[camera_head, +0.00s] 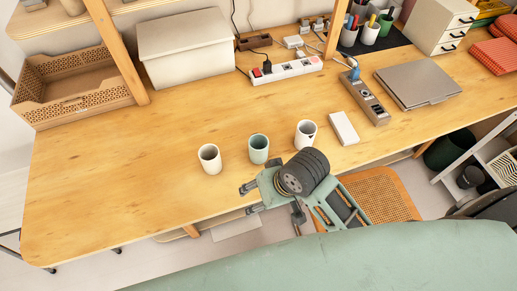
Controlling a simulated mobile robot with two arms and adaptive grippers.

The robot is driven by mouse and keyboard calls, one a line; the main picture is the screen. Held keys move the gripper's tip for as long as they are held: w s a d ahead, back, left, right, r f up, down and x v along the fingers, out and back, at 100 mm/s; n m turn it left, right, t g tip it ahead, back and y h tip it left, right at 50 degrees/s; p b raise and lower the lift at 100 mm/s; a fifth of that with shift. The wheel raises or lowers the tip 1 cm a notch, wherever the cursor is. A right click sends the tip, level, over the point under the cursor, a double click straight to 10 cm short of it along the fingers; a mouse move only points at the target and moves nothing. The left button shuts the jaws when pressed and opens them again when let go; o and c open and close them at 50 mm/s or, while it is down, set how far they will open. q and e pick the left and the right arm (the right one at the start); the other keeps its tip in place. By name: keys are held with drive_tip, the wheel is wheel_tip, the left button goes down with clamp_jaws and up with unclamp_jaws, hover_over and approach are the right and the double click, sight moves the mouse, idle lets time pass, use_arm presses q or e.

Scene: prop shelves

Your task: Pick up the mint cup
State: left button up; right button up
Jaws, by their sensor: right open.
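The mint cup (259,150) stands upright on the wooden desk, in the middle of a row of three cups. My right gripper (249,198) is open and empty, with its fingers pointing left. It shows just below the mint cup in the picture, near the desk's front edge, and does not hold the cup. The mint cup's rim and side are in plain view. My left gripper is not in view.
A white cup (210,160) stands left of the mint cup, and a white cup with a dark mark (305,136) stands right. A white box (344,128) and a grey power strip (368,103) lie farther right. The desk (120,170) is clear at left.

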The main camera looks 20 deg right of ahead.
sight(260, 146)
drive_tip(key=shift+m+g, duration=0.3)
drive_tip(key=w, duration=0.1)
drive_tip(key=w+a, duration=0.2)
drive_tip(key=shift+w+a+r, duration=0.15)
drive_tip(key=shift+a+r, duration=0.05)
drive_tip(key=shift+r, duration=0.05)
drive_tip(key=shift+m+g, duration=0.4)
drive_tip(key=shift+m, duration=0.4)
drive_tip(key=w, duration=0.2)
drive_tip(key=w+r, duration=0.1)
drive_tip(key=w, duration=0.1)
drive_tip(key=shift+a, duration=0.4)
drive_tip(key=w+d+r+m+g+h, duration=0.25)
drive_tip(key=w+d+r+m, duration=0.35)
drive_tip(key=w, duration=0.3)
drive_tip(key=shift+t, duration=0.45)
drive_tip(key=f, duration=0.2)
drive_tip(key=d+f+p, duration=0.1)
drive_tip(key=f, duration=0.5)
drive_tip(key=shift+s+d+f+p, duration=0.15)
drive_tip(key=shift+d+f+p, duration=0.05)
drive_tip(key=shift+d+p, duration=0.15)
drive_tip(key=shift+a+f, duration=0.1)
drive_tip(key=shift+f, duration=0.1)
drive_tip(key=c, duration=1.3)
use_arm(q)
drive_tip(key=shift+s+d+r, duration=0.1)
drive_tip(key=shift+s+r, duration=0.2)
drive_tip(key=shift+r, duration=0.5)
